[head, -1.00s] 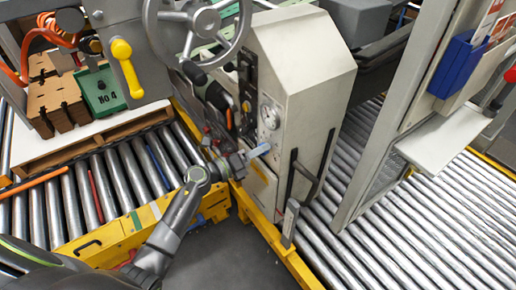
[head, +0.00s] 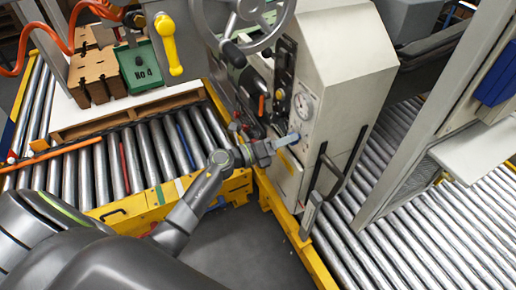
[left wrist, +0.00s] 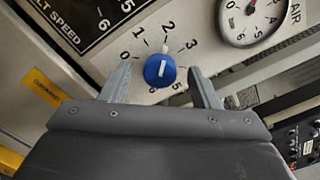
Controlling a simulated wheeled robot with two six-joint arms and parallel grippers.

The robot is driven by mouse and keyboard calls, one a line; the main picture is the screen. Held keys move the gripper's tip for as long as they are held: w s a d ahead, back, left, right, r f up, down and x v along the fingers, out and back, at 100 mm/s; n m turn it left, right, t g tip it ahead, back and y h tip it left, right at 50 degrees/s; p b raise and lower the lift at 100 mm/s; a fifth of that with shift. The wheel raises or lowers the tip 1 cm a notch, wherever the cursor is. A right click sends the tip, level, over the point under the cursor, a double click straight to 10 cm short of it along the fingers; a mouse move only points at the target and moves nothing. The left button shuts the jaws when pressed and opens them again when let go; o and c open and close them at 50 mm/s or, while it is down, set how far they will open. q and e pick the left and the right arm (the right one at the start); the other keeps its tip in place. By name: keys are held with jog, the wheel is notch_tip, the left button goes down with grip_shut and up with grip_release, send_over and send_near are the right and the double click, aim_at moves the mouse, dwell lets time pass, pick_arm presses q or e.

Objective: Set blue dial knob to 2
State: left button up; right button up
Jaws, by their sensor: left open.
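The blue dial knob (left wrist: 160,70) shows in the left wrist view on a pale panel with printed numbers around it. It has a white bar on its face, and a small white mark (left wrist: 165,47) sits just above it, towards the printed 2 (left wrist: 168,27). My left gripper (left wrist: 161,76) is open, with one finger on each side of the knob and a visible gap to it. In the head view my left gripper (head: 288,140) is at the front face of the pale machine (head: 345,75); the knob cannot be made out there. My right gripper is not in view.
A round gauge (head: 304,107) is on the machine face above my gripper. A handwheel (head: 245,15) and black levers are to the left. A black handle (head: 328,170) stands out to the right. Roller conveyors (head: 400,235) with yellow frames lie on both sides.

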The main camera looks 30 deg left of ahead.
pick_arm(q)
jog(key=b+v, duration=0.3)
jog(key=v, duration=1.3)
jog(key=shift+s+a, duration=0.1)
jog(key=shift+s, duration=0.05)
jog(key=s+a+f+n+y+p, duration=0.1)
jog(key=a+f+n+y, duration=0.4)
jog(key=f+n, duration=0.4)
jog(key=s+a+f+n+y, duration=0.1)
jog(key=a+f+n+y, duration=0.35)
jog(key=f+n, duration=0.4)
jog(key=s+a+f+n+g+y+p, duration=0.15)
jog(key=s+f+n, duration=0.3)
jog(key=f, duration=0.45)
jog(key=s+a+f+n+g+y, duration=0.1)
jog(key=s+f+n+g+y, duration=0.15)
jog(key=s+f, duration=0.45)
jog(key=s+d+f+n+g, duration=0.3)
jog(key=s+f, duration=0.1)
jog(key=s, duration=0.4)
jog(key=s+d+f+n+g+h, duration=0.1)
jog(key=s+d+f+n+g, duration=0.2)
jog(key=s+f, duration=0.2)
jog(key=s+d+f+n+g, duration=0.3)
jog(key=s+d+f, duration=0.1)
jog(key=s, duration=0.7)
jog(key=shift+s+f+p, duration=0.3)
jog(key=shift+s+f, duration=0.1)
jog(key=shift+f, duration=0.3)
